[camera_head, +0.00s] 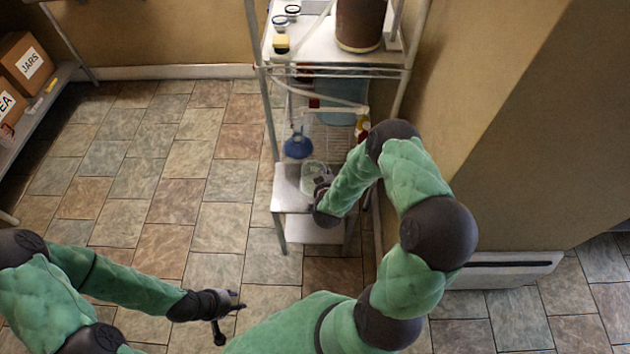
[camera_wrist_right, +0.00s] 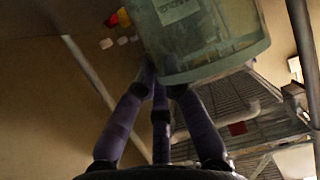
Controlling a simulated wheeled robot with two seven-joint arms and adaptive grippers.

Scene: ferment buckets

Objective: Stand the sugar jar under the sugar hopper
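The sugar jar (camera_head: 314,172) is clear greenish glass, at a pale lower ledge of the rack. In the right wrist view the jar (camera_wrist_right: 215,45) shows large, tilted in the picture, with a label. My right gripper (camera_head: 322,187) is beside it; its fingers (camera_wrist_right: 163,82) draw together at the jar's edge and seem shut on its wall. Fingertips are partly hidden by the glass. A clear vessel with a blue lower part (camera_head: 298,146), possibly the sugar hopper, hangs just behind and above the jar. My left gripper (camera_head: 232,312) is open and empty over the floor.
The metal rack (camera_head: 329,50) holds a brown bucket (camera_head: 360,24) and small jars (camera_head: 285,18) on top. Its posts stand close around the right hand. A wall is to the right. A shelf with boxes (camera_head: 24,62) is at far left. The tiled floor between is clear.

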